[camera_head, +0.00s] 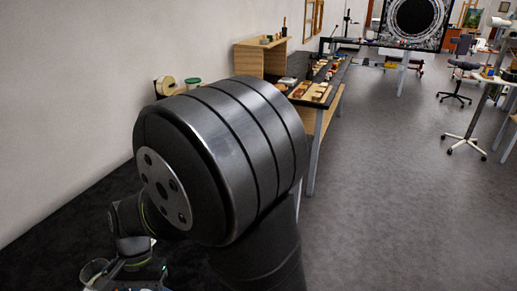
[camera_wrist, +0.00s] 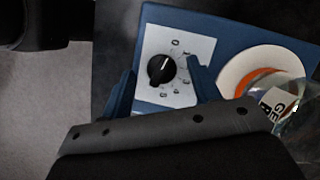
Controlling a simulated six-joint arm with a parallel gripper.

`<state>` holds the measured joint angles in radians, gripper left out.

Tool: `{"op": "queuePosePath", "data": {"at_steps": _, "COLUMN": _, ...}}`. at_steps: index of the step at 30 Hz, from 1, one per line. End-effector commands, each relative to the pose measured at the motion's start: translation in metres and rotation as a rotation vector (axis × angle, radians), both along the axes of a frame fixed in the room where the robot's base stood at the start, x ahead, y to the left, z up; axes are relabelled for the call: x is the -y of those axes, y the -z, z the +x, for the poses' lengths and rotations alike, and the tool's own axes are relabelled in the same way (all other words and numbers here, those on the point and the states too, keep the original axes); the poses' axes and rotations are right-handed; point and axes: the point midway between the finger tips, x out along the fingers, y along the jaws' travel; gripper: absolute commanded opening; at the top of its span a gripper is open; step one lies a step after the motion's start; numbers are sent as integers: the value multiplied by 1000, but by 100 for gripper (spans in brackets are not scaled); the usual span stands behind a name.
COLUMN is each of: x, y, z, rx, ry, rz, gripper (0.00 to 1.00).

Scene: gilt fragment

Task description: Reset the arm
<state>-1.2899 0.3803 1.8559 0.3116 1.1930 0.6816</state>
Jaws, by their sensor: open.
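My gripper (camera_wrist: 163,85) shows in the wrist view with its two blue fingers apart. No object shows clasped between them. Beyond the fingers is a blue device (camera_wrist: 235,38) with a black knob (camera_wrist: 161,69) on a white, numbered plate (camera_wrist: 182,48). The knob appears in the gap between the fingers; I cannot tell how far it is from them. In the head view my large dark arm link fills the middle and hides most of the workspace. My wrist end is only partly visible at the bottom left.
A clear glass vessel (camera_wrist: 300,115) with a label stands beside the device's white and orange ring (camera_wrist: 258,70). It also shows in the head view (camera_head: 92,269). A bench with wooden items (camera_head: 312,92) runs along the wall. Open floor (camera_head: 400,190) lies to the right.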

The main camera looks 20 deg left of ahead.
Motion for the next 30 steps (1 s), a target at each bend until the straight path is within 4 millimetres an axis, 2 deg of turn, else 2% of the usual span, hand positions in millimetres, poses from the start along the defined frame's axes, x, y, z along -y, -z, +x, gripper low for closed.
{"op": "queuePosePath", "data": {"at_steps": 9, "x": 3, "y": 0, "z": 1, "rx": 0, "ry": 375, "rz": 2, "gripper": 56}}
{"op": "queuePosePath", "data": {"at_steps": 15, "x": 5, "y": 0, "z": 1, "rx": 0, "ry": 550, "rz": 0, "gripper": 56}}
{"op": "queuePosePath", "data": {"at_steps": 21, "x": 5, "y": 0, "z": 1, "rx": 0, "ry": 631, "rz": 0, "gripper": 56}}
{"op": "queuePosePath", "data": {"at_steps": 30, "x": 5, "y": 0, "z": 1, "rx": 0, "ry": 643, "rz": 0, "gripper": 56}}
